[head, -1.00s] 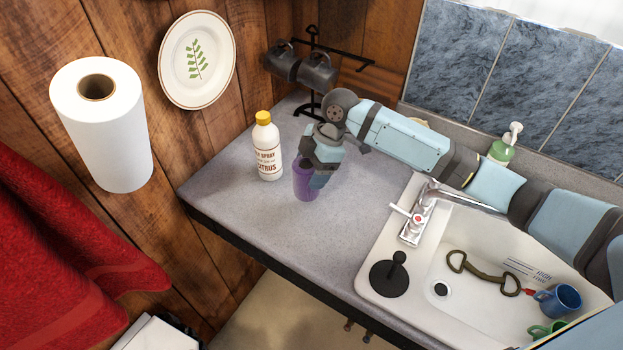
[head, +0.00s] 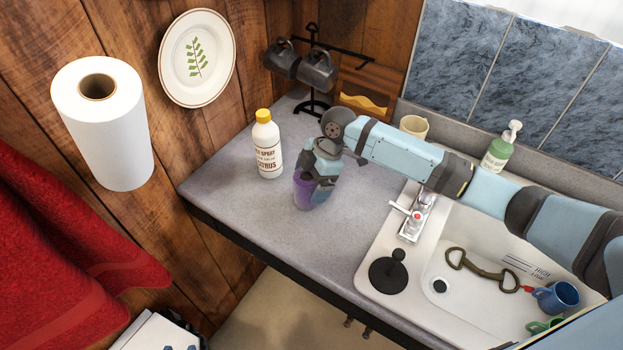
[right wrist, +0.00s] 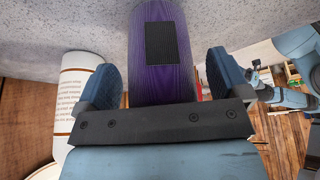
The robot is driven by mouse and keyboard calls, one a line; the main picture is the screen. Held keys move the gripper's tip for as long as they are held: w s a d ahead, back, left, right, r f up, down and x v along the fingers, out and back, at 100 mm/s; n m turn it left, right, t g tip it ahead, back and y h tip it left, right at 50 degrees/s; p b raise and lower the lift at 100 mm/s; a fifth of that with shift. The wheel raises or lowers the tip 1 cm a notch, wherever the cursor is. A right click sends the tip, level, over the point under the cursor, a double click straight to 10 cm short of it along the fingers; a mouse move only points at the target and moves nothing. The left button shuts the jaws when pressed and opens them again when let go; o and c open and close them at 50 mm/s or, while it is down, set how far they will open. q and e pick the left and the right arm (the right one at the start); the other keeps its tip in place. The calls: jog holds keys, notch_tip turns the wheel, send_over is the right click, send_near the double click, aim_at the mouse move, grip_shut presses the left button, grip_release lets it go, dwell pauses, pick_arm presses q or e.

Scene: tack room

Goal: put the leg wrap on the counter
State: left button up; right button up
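The leg wrap is a purple roll (head: 303,190) with a dark patch, standing on the grey counter (head: 235,205). My right gripper (head: 322,180) reaches down over it from behind and hides part of it. In the right wrist view the leg wrap (right wrist: 165,60) lies between the two blue fingers of my right gripper (right wrist: 162,85). A narrow gap shows on each side, so the fingers are open around it. My left gripper does not show.
A mug rack (head: 313,75) and a tan mug (head: 414,126) are behind. The sink (head: 455,290) is at right. The counter's front left is clear.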

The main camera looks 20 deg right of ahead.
jog(key=shift+r, duration=0.15)
jog(key=p+v, duration=0.4)
jog(key=v, duration=0.8)
jog(key=shift+p, duration=0.35)
